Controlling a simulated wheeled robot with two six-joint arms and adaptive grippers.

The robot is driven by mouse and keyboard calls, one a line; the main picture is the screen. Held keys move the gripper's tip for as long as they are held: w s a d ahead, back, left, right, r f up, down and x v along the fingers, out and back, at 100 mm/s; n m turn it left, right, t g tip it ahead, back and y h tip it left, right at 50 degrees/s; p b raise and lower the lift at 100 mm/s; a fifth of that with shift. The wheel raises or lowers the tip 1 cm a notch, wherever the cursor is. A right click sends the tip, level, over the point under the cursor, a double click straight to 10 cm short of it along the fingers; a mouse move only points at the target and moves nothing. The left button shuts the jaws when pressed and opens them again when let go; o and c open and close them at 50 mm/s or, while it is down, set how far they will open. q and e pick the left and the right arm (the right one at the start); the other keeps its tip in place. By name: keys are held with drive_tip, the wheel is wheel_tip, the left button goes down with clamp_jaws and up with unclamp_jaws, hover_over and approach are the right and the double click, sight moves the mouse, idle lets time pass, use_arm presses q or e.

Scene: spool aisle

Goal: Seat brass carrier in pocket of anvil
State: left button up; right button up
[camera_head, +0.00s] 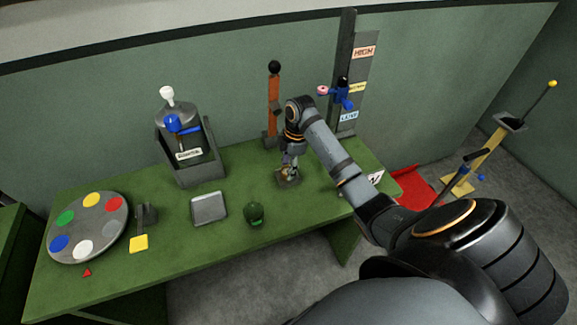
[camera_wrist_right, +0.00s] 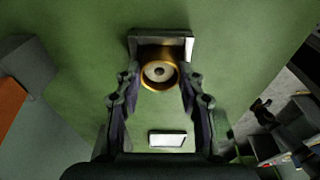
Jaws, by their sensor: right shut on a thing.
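The brass carrier (camera_wrist_right: 146,83) is a round gold ring with a pale disc and dark centre inside it. It shows in the right wrist view between the fingertips of my right gripper (camera_wrist_right: 158,78), which is shut on it. The anvil (camera_wrist_right: 160,37) is a dark grey block just behind and around the carrier's far side; its pocket is covered. I cannot tell whether the carrier is in the pocket or above it. In the head view my right gripper (camera_head: 289,163) points down over the anvil (camera_head: 288,181), and the carrier is mostly hidden. My left gripper is out of view.
An orange post (camera_head: 273,105) with a black ball stands behind the anvil. A green domed object (camera_head: 256,215) and a grey tray (camera_head: 209,208) are to the front left. A colour-spotted disc (camera_head: 101,229) lies farther left. Open green bench (camera_head: 225,238) lies along the front.

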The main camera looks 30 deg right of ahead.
drive_tip(key=o, duration=1.2)
drive_tip(key=shift+f, duration=0.15)
drive_tip(key=shift+c, duration=0.2)
drive_tip(key=r, duration=0.6)
drive_tip(key=shift+d, duration=0.4)
wheel_tip(320, 180, up, 6)
drive_tip(key=p, duration=0.5)
drive_tip(key=shift+s+d+r, duration=0.15)
drive_tip(key=shift+s+d, duration=0.1)
drive_tip(key=shift+d, duration=0.2)
